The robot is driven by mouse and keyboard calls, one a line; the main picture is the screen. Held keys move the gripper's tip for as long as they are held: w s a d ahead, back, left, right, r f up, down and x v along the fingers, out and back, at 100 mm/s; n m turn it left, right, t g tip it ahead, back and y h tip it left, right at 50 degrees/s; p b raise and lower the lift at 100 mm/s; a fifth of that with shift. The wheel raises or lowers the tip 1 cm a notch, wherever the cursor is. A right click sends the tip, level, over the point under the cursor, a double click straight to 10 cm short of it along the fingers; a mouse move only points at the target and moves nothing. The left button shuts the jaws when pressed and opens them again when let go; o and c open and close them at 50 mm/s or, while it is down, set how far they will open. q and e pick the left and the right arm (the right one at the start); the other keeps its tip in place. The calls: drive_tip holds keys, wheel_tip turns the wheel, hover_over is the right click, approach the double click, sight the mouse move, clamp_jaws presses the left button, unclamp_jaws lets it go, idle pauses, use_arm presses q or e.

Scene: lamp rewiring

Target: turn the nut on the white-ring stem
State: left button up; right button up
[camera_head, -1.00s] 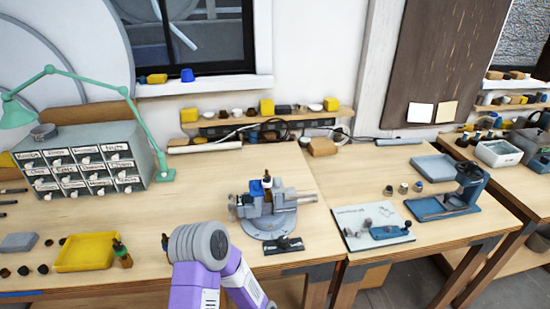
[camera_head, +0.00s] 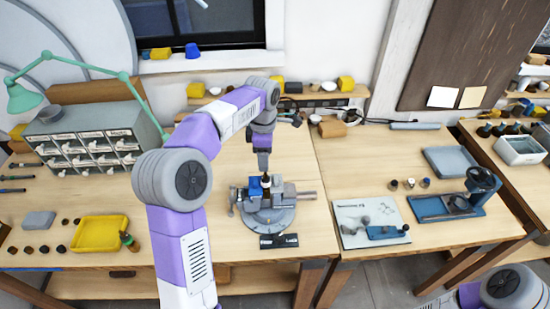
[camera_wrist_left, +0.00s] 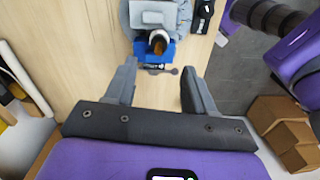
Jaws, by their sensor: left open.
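The grey vise (camera_head: 268,216) stands on the bench with blue jaw parts (camera_head: 254,187). An upright dark stem (camera_head: 266,183) is in it, just below my left gripper (camera_head: 264,163) in the head view. In the left wrist view a white ring (camera_wrist_left: 158,36) surrounds the brown-orange stem end (camera_wrist_left: 158,47), beside the blue jaw piece (camera_wrist_left: 143,50). My left gripper (camera_wrist_left: 158,72) is open and empty; the stem lies beyond its fingertips, roughly midway between them. The nut is too small to tell apart. My right gripper is out of view.
A yellow tray (camera_head: 78,247) with a green-topped bottle-like piece (camera_head: 129,241) beside it lies at left. A drawer cabinet (camera_head: 60,140) stands behind. A black block (camera_head: 279,241) lies in front of the vise. A white board (camera_head: 350,235) and blue press (camera_head: 478,192) are at right.

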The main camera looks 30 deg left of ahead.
sight(265, 174)
use_arm(q)
drive_tip(key=f, duration=0.4)
drive_tip(key=shift+s+f, duration=0.2)
drive_tip(key=shift+s, duration=0.15)
drive_tip(key=f, duration=0.1)
drive_tip(key=w+f, duration=0.1)
drive_tip(key=f, duration=0.1)
drive_tip(key=shift+f, duration=0.2)
drive_tip(key=shift+s+r, duration=0.1)
drive_tip(key=shift+s, duration=0.15)
drive_tip(key=shift+w, duration=0.2)
drive_tip(key=shift+c, duration=1.4)
clamp_jaws()
